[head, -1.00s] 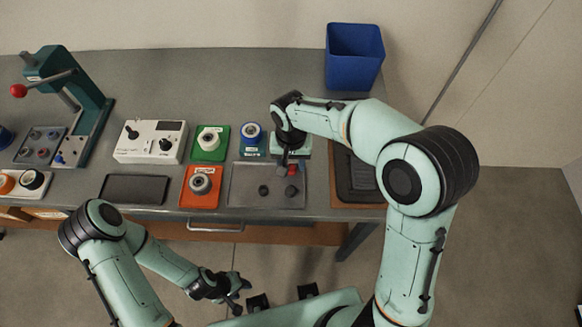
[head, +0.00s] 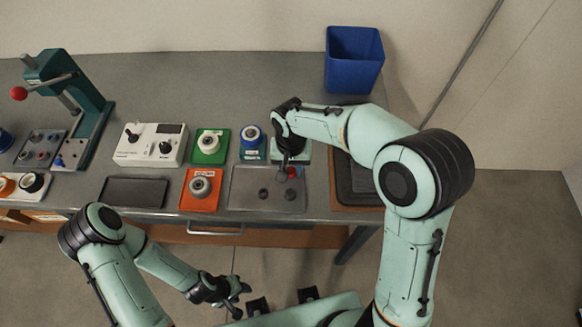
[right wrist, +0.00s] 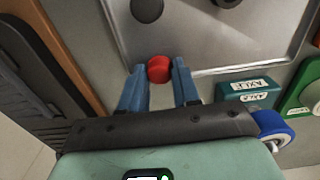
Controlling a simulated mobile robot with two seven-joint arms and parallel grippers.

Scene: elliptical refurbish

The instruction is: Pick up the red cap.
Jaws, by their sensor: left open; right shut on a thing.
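The small round red cap (head: 292,172) is at the upper right part of the shallow grey metal tray (head: 240,201). In the right wrist view the red cap (right wrist: 159,69) sits between the tips of my blue fingers. My right gripper (head: 287,172) points down and is shut on it; whether the cap is clear of the tray is hard to tell. My left gripper (head: 236,291) is open and empty, in front of the table and away from the cap.
Two dark caps (head: 263,193) lie in the tray. A brown-edged dark tray (head: 368,187) lies right. A blue bin (head: 354,58) stands behind.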

